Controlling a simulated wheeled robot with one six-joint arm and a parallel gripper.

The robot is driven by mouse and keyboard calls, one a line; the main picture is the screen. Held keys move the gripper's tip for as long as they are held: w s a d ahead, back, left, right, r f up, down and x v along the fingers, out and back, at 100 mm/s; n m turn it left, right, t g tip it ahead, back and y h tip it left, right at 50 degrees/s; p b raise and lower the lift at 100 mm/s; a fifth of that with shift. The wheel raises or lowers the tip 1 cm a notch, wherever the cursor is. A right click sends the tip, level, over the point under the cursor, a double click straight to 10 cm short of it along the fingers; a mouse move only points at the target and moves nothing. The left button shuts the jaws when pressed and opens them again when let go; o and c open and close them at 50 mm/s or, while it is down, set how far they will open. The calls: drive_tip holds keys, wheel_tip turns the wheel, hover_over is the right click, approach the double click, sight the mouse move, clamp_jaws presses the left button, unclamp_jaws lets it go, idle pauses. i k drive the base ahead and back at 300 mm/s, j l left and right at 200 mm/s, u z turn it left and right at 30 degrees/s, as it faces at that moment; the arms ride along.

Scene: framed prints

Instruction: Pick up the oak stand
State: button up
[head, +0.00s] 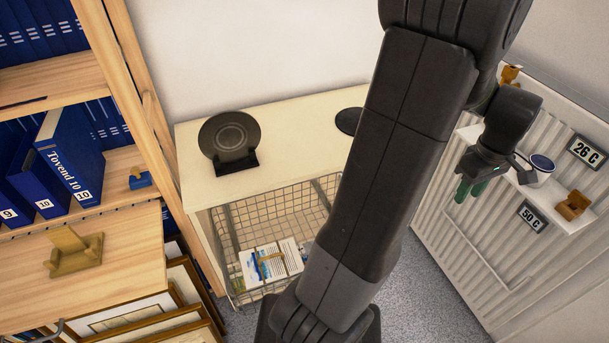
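Small wooden stands show in several places, and I cannot tell for certain which is oak. A tan stand (73,250) sits on the light wooden top at the left. A darker orange-brown stand (573,205) sits on the white shelf at the right. Another small orange-brown piece (510,74) shows partly behind my arm at the upper right.
A black plate (228,131) leans in a black stand (237,163) on the cream cabinet (290,140). A blue-and-white cup (541,165) is close right of my gripper. Signs "26 C" (586,152) and "50 C" (532,216) are on the radiator. Blue binders (68,160) fill the left shelves.

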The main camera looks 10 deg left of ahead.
sight(71, 252)
drive_tip(key=u, duration=1.9)
drive_tip(key=i+j+u, duration=0.15)
drive_tip(key=j+u, duration=0.2)
drive_tip(key=i+j+u, duration=0.2)
drive_tip(key=u, duration=0.2)
drive_tip(key=i+j+u, duration=0.15)
drive_tip(key=u, duration=0.2)
drive_tip(key=i+j, duration=0.1)
drive_tip(key=i, duration=0.2)
